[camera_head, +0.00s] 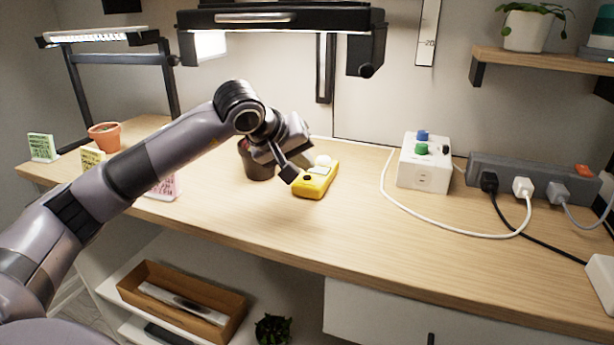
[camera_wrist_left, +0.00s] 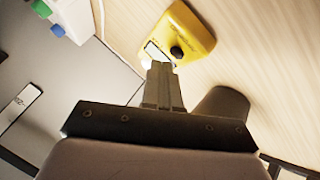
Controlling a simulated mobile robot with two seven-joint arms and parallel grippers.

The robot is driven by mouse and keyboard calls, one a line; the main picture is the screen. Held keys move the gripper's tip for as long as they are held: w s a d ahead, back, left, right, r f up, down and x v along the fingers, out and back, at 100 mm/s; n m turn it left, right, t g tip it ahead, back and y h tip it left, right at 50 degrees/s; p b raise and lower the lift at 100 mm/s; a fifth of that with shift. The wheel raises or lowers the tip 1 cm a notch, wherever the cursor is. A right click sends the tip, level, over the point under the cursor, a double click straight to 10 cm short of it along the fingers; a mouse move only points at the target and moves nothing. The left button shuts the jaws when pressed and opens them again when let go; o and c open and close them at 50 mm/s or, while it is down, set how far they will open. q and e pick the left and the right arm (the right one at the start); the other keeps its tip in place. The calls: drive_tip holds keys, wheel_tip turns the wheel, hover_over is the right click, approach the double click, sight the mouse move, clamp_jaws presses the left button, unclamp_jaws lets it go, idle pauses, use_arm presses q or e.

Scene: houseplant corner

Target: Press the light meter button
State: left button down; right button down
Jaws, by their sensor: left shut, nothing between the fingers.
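The yellow light meter (camera_head: 318,184) lies on the wooden desk near the middle of the head view. It has a pale display, a dark round button (camera_head: 307,177) and a white dome at its far end. My left gripper (camera_head: 290,174) is shut and empty, just left of the meter and close to the button. In the left wrist view the meter (camera_wrist_left: 192,28) is ahead of the shut fingertips (camera_wrist_left: 160,72), with the dark button (camera_wrist_left: 177,52) a little beyond them. I cannot tell whether the fingertips touch the meter. My right gripper is not in view.
A white box with blue and green knobs (camera_head: 424,165) and a power strip (camera_head: 530,175) with cables are to the right. A lamp (camera_head: 280,22) hangs above. The front desk area is clear.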

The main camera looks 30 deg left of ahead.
use_arm(q)
drive_tip(key=shift+f, duration=0.4)
drive_tip(key=shift+f+b, duration=0.2)
drive_tip(key=shift+b, duration=0.15)
idle(0.3)
drive_tip(key=shift+r+p, duration=0.6)
drive_tip(key=shift+r, duration=0.05)
wheel_tip(320, 180, up, 6)
drive_tip(key=p, duration=0.5)
idle(0.5)
